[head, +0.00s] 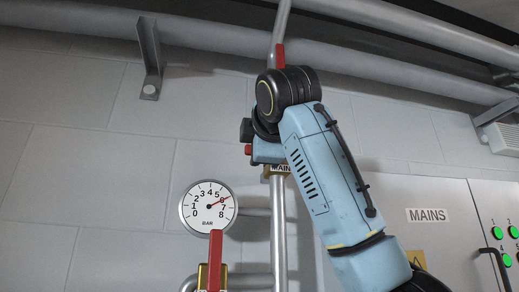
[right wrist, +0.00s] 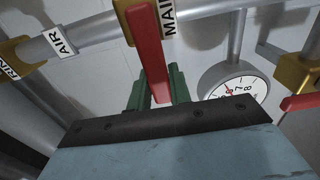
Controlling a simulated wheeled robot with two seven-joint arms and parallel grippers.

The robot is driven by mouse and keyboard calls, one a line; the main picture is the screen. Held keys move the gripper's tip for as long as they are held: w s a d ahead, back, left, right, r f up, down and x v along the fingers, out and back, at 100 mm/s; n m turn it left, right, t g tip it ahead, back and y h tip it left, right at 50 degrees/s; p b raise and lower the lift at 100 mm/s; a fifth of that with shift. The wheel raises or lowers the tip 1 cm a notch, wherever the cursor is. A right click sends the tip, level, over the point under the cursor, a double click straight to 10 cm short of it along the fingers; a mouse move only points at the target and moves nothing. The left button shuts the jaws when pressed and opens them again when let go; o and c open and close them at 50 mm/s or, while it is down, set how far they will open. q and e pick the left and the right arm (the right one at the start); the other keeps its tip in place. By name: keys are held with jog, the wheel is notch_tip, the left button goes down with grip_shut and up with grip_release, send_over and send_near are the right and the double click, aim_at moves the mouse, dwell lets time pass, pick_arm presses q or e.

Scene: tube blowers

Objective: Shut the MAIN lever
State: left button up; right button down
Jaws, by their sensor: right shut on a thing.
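The MAIN lever (right wrist: 147,50) is a red bar in the right wrist view, running down from a brass valve body beside the MAIN label (right wrist: 168,16). Its lower end lies between the green fingers of my right gripper (right wrist: 156,92), which is shut on it. In the head view my right arm covers the gripper and most of this valve; the MAIN label (head: 281,169) shows on the vertical pipe below the wrist. A small red piece shows left of the wrist; I cannot tell whether it is the lever's end. My left gripper is in neither view.
A pressure gauge (head: 208,206) reads about 7 bar. Another red lever (head: 215,256) stands upright below it. A red piece (head: 280,55) shows above my wrist. A MAINS cabinet (head: 428,214) with green lights is at right. An AIR label (right wrist: 61,42) is on the pipe.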

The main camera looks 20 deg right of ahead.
jog(key=shift+f, duration=0.1)
dwell(0.3)
jog(key=c, duration=1.3)
grip_release()
jog(key=shift+s, duration=0.1)
jog(key=s+b, duration=0.1)
jog(key=s, duration=0.3)
jog(key=s+a+b, duration=0.1)
jog(key=s+b, duration=0.1)
jog(key=s, duration=0.2)
jog(key=s+a+b, duration=0.1)
jog(key=s, duration=0.4)
jog(key=shift+s, duration=0.1)
